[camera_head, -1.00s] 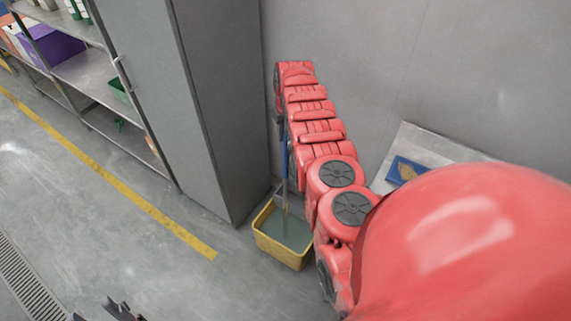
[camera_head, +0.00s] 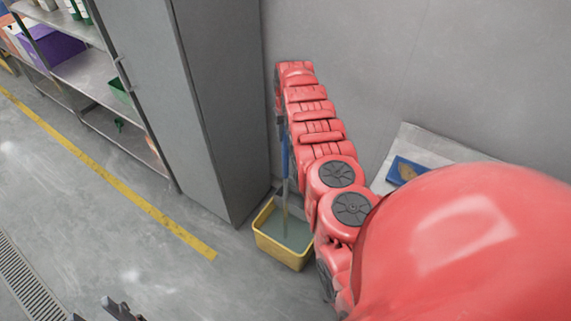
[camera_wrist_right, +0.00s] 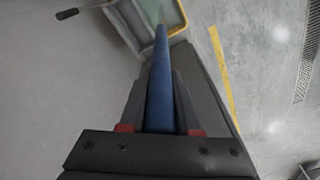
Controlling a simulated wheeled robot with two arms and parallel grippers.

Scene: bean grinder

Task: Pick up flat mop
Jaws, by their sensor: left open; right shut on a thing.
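The flat mop's blue handle (camera_head: 284,160) stands upright by the wall in the head view, its lower end in a yellow bucket (camera_head: 283,251) of greyish water. The mop head is not visible. In the right wrist view, the blue handle (camera_wrist_right: 160,85) runs between the fingers of my right gripper (camera_wrist_right: 159,100), which is shut on it. The bucket's yellow rim (camera_wrist_right: 180,30) shows beyond. In the head view my right arm hides most of that gripper. My left gripper (camera_head: 120,308) is open and empty at the bottom edge, partly out of frame.
A tall grey cabinet (camera_head: 205,100) stands just left of the bucket. Metal shelves (camera_head: 95,75) hold a purple box (camera_head: 55,45). A board with a blue item (camera_head: 405,168) sits right of my arm by the wall. Floor left of the bucket is clear.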

